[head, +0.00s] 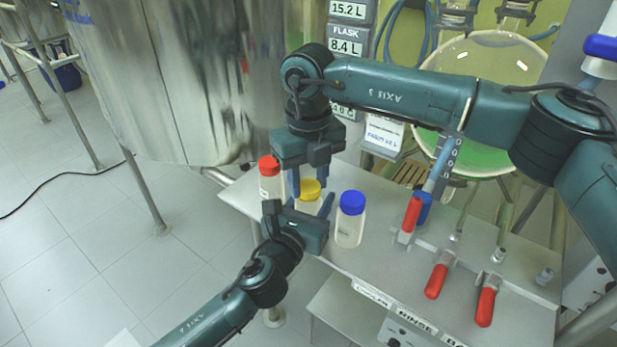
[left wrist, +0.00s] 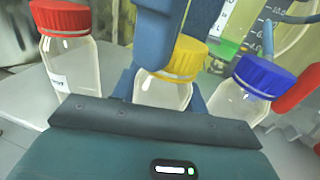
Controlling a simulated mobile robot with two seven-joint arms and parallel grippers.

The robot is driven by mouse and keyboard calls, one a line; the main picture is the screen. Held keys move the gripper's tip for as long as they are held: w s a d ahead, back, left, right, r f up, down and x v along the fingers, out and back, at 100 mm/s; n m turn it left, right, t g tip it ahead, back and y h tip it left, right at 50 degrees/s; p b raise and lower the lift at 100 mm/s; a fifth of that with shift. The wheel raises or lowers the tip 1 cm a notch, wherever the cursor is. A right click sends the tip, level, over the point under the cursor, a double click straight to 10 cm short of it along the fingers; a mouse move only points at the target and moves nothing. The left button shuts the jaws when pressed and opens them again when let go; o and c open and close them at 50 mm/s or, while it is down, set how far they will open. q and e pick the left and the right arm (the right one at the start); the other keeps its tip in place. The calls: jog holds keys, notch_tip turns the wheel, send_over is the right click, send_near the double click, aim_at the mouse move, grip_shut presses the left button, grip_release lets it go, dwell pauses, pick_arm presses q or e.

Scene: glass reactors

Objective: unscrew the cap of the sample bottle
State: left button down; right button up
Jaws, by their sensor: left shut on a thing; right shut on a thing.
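A bottle with a yellow cap (head: 309,188) stands between two other bottles on the grey bench. It shows in the middle of the left wrist view, its clear body (left wrist: 165,93) below the yellow cap (left wrist: 186,56). My left gripper (head: 305,205) comes from the front and is shut on the bottle's body, with a finger on each side. My right gripper (head: 308,182) points down from above and is shut on the yellow cap. Its finger hides part of the cap in the left wrist view. In the head view the grippers hide most of this bottle.
A red-capped bottle (head: 270,180) stands close on the left and a blue-capped bottle (head: 350,219) close on the right. Red-handled valves or clamps (head: 437,281) stand on the bench (head: 385,262) at right. A large steel vessel (head: 190,80) rises behind left.

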jog(key=n, duration=1.3)
jog(key=shift+n, duration=0.3)
jog(key=n, duration=0.6)
jog(key=shift+r+n, duration=0.1)
jog(key=shift+n, duration=0.2)
jog(key=n, duration=0.5)
jog(key=shift+n, duration=0.4)
jog(key=shift+r, duration=0.15)
jog(key=shift+r, duration=0.95)
